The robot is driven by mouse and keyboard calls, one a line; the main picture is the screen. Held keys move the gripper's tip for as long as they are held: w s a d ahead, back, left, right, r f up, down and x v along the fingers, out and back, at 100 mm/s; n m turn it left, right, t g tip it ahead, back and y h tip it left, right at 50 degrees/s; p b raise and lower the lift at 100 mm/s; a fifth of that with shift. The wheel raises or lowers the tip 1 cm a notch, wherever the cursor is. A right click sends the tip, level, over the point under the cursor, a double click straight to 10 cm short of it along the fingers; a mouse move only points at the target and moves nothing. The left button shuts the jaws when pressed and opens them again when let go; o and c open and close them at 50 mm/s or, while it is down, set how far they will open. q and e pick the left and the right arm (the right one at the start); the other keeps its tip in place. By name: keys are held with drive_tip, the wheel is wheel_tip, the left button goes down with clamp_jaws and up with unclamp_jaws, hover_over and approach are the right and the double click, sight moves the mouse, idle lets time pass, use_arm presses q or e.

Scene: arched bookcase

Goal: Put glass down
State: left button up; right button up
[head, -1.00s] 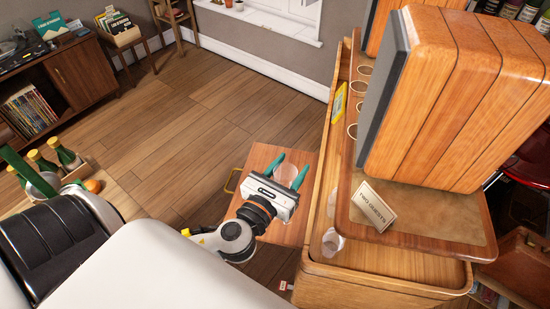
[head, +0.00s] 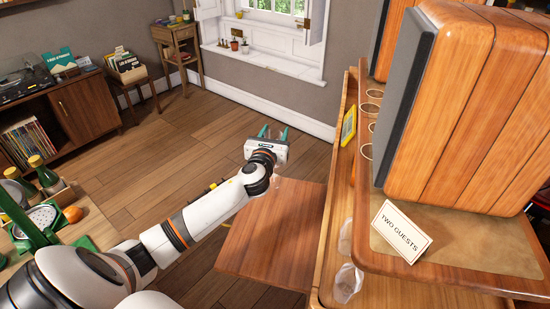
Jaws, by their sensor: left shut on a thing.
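My left gripper (head: 273,132) reaches out over the far edge of a wooden flap (head: 270,240) beside the cabinet. Its green fingers are shut on a clear glass, which is mostly hidden behind the gripper body and hard to make out. I cannot tell how high the glass is above the flap or floor. Two other clear glasses, one farther (head: 346,238) and one nearer (head: 347,284), stand on the cabinet's lower ledge at the right. My right gripper is not in view.
The flap's top is bare. A large wooden arched case (head: 460,110) stands on the right, with round holes (head: 370,110) in the ledge behind it. Open floor (head: 150,160) lies left of my arm.

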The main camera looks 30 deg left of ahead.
use_arm(q)
drive_tip(key=shift+f+b, duration=0.55)
drive_tip(key=shift+f, duration=1.6)
drive_tip(key=o, duration=1.4)
drive_tip(key=shift+f, duration=0.1)
drive_tip(key=v, duration=1.2)
